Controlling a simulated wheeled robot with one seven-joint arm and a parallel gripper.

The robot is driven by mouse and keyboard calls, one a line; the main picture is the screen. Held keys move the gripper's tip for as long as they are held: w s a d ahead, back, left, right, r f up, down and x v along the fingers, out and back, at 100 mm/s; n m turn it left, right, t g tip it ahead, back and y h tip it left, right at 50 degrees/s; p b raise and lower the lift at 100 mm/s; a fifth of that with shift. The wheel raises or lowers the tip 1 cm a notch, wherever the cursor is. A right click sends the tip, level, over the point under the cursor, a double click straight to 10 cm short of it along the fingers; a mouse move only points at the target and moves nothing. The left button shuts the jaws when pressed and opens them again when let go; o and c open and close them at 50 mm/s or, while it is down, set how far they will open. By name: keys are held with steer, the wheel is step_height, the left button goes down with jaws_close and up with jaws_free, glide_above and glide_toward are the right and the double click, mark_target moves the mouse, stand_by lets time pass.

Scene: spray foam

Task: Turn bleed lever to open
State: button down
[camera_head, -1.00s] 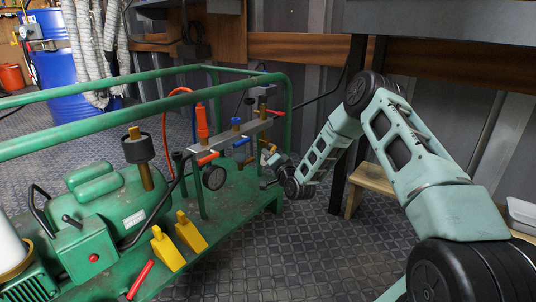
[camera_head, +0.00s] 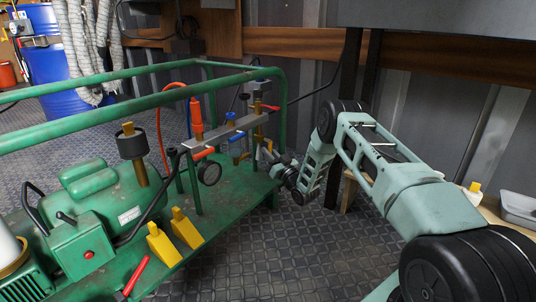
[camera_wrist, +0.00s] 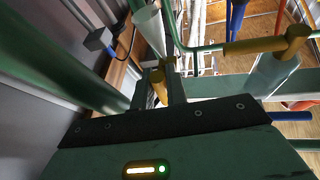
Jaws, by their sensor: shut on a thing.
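The valve manifold (camera_head: 225,133) is a grey bar on the green frame. It carries small valves with red, blue and orange handles. My gripper (camera_head: 264,153) is at the right end of the manifold, low beside its end pipework. In the wrist view my gripper (camera_wrist: 163,92) is shut on a small brass-coloured lever (camera_wrist: 159,84), which seems to be the bleed lever. Only part of the lever shows between the fingers. In the head view my gripper hides most of it, so its exact angle cannot be told. A brass tee fitting (camera_wrist: 272,44) is to the right in the wrist view.
The green tube rail (camera_head: 130,114) runs above the manifold. A round gauge (camera_head: 209,173) hangs below it. Yellow wedges (camera_head: 163,244) stand on the green base. A dark table leg (camera_head: 345,130) rises behind my arm. Open checkered floor (camera_head: 280,245) lies in front.

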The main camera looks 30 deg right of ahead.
steer(key=shift+d+n+y, duration=0.25)
steer(key=shift+n+y, duration=0.15)
steer(key=shift+n, duration=0.5)
steer(key=c, duration=1.4)
jaws_free()
steer(key=shift+d, duration=0.1)
